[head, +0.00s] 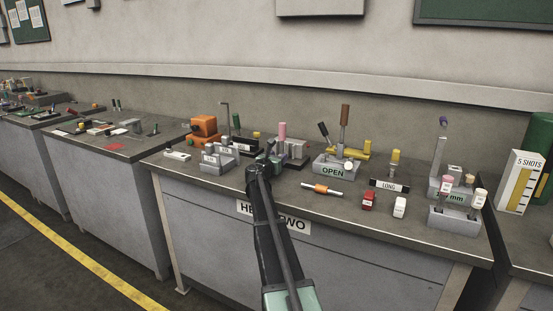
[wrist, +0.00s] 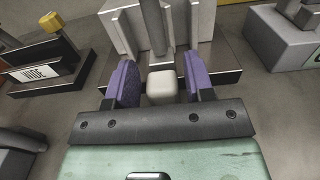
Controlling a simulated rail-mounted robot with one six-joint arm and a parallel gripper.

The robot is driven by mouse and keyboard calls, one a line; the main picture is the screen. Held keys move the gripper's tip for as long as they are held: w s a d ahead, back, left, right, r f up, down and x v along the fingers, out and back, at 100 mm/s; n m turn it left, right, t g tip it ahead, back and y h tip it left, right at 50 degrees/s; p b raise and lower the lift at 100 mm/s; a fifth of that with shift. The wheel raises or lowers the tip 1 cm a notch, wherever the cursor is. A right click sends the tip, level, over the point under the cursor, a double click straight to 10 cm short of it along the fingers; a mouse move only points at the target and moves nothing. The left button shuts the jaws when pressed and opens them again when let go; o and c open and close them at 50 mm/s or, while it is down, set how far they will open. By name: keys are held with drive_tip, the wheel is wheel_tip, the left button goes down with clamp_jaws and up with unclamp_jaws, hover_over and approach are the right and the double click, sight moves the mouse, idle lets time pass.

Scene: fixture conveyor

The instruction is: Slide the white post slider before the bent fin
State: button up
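A small white block (wrist: 161,87), which looks like the white post slider, sits between my gripper's purple finger pads in the wrist view. My gripper (wrist: 161,84) is open around it, with a visible gap on each side. Just beyond the block stands a fixture with grey upright blocks and a grey post (wrist: 154,25). In the head view my gripper (head: 268,162) is at the front of the fixture with the pink-topped post (head: 282,133), and hides the white block there. I cannot tell for certain which part is the bent fin.
A WIDE-labelled stand (wrist: 45,70) is to the left of the gripper. The OPEN-labelled grey block (head: 334,170) is to the right.

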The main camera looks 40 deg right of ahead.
drive_tip(key=shift+o, duration=0.5)
drive_tip(key=v, duration=1.1)
drive_tip(key=shift+w, duration=0.1)
drive_tip(key=shift+d, duration=0.1)
